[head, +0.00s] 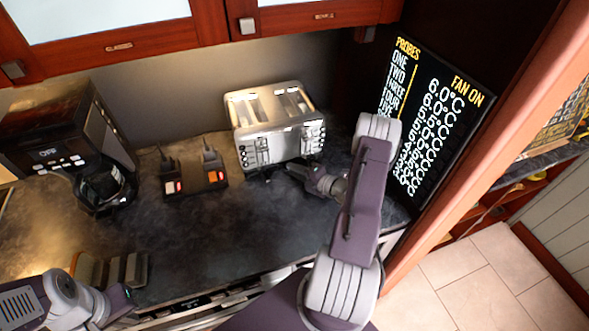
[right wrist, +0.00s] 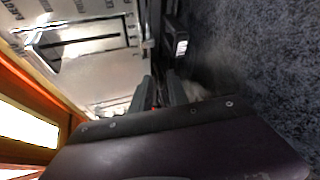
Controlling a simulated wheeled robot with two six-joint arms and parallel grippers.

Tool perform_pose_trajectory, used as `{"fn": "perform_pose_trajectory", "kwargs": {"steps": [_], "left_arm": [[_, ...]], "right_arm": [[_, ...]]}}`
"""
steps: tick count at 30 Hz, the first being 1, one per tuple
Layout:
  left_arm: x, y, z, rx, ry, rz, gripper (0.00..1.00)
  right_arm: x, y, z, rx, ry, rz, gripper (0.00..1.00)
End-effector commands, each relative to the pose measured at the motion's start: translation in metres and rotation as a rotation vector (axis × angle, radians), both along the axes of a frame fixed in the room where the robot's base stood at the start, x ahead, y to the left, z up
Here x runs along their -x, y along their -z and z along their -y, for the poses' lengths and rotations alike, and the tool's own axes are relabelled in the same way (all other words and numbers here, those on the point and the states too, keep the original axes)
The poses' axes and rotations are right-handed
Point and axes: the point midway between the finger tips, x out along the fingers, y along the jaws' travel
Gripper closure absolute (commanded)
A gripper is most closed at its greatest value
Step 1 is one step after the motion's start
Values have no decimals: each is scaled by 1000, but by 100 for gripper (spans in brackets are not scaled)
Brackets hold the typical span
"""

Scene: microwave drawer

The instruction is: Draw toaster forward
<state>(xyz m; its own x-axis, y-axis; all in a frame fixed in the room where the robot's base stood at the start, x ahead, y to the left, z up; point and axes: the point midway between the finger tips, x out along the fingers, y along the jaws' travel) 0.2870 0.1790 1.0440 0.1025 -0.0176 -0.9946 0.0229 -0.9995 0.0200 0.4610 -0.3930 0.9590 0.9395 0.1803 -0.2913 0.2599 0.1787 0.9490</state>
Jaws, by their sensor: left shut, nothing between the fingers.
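The toaster (head: 275,122) is a silver box with slots on top and controls on its front, standing on the dark counter against the back wall. My right gripper (head: 284,168) is low at the toaster's front right, just above the counter. In the right wrist view the toaster's metal face (right wrist: 90,45) fills the upper left, close beyond the fingertips (right wrist: 160,80). The right fingers look slightly apart; whether they touch the toaster is unclear. My left gripper (head: 122,300) is shut and empty at the lower left, far from the toaster.
A coffee maker (head: 65,150) stands at the left. A small black device with coloured switches (head: 195,180) sits left of the toaster. Slices in a rack (head: 112,270) are near my left gripper. A display screen (head: 430,120) stands at right. The counter's middle (head: 215,235) is clear.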

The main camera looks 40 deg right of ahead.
Motion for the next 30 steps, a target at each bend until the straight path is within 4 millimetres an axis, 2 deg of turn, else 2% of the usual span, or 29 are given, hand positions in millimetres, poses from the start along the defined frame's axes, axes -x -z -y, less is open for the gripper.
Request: {"fn": "perform_pose_trajectory", "kwargs": {"steps": [8, 10, 11, 30], "left_arm": [[0, 0, 0, 0, 0, 0, 100], [0, 0, 0, 0, 0, 0, 100], [0, 0, 0, 0, 0, 0, 100], [0, 0, 0, 0, 0, 0, 100]], "right_arm": [[-3, 2, -1, -1, 0, 0, 80], [-3, 1, -1, -1, 0, 0, 96], [-3, 1, -1, -1, 0, 0, 100], [-3, 2, -1, 1, -2, -2, 100]]}}
